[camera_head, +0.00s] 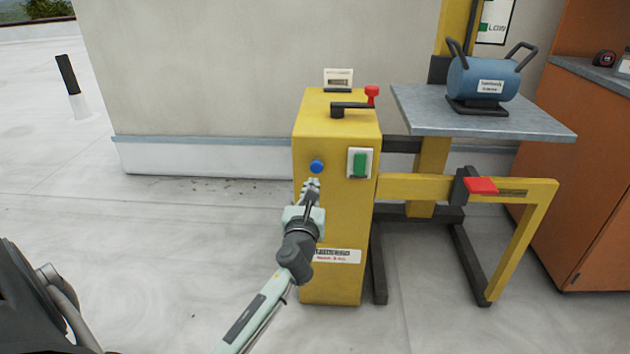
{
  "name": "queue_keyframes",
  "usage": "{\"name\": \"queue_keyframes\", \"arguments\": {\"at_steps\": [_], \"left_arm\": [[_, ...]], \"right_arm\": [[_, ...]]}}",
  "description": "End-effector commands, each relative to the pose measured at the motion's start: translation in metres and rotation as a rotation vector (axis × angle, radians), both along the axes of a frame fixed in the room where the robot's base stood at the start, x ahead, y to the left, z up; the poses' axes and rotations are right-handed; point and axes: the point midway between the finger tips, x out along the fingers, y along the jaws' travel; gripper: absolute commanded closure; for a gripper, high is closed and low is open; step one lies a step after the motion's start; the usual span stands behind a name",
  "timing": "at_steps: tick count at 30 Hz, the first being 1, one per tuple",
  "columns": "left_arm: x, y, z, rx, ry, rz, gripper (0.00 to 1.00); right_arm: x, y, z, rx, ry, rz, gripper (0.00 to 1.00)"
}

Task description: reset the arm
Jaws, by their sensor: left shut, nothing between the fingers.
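My left gripper (311,188) is shut and empty. It is in front of the yellow control cabinet (340,225), just below a blue round button (317,167). I cannot tell whether the fingertips touch the cabinet. My left arm (262,305) reaches up to it from the bottom of the view. My right gripper is not in view.
The cabinet carries a green switch (360,163), a black lever (350,107) and a red knob (372,92). A blue motor-like unit (482,78) stands on a grey platform (425,112) at right. An orange cabinet (585,190) stands far right.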

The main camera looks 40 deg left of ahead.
Motion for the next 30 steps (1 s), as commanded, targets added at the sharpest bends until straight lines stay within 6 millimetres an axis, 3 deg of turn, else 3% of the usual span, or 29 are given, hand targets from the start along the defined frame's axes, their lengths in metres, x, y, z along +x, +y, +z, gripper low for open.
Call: {"name": "queue_keyframes", "arguments": {"at_steps": [3, 9, 22, 26, 30], "left_arm": [[-0.027, -0.014, -0.001, -0.001, 0.003, 0.001, 1.00], [-0.056, -0.031, -0.001, -0.001, 0.002, 0.001, 1.00], [-0.070, -0.036, -0.004, -0.037, -0.004, 0.007, 1.00], [-0.084, -0.031, -0.029, -0.309, -0.045, 0.058, 1.00], [-0.120, -0.031, -0.090, -0.886, -0.136, 0.240, 1.00]], "right_arm": [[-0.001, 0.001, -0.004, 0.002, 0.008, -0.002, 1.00], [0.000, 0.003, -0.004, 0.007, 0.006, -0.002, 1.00], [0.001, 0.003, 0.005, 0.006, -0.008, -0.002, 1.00], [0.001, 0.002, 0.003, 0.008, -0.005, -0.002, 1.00], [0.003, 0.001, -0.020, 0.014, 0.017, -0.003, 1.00]]}}
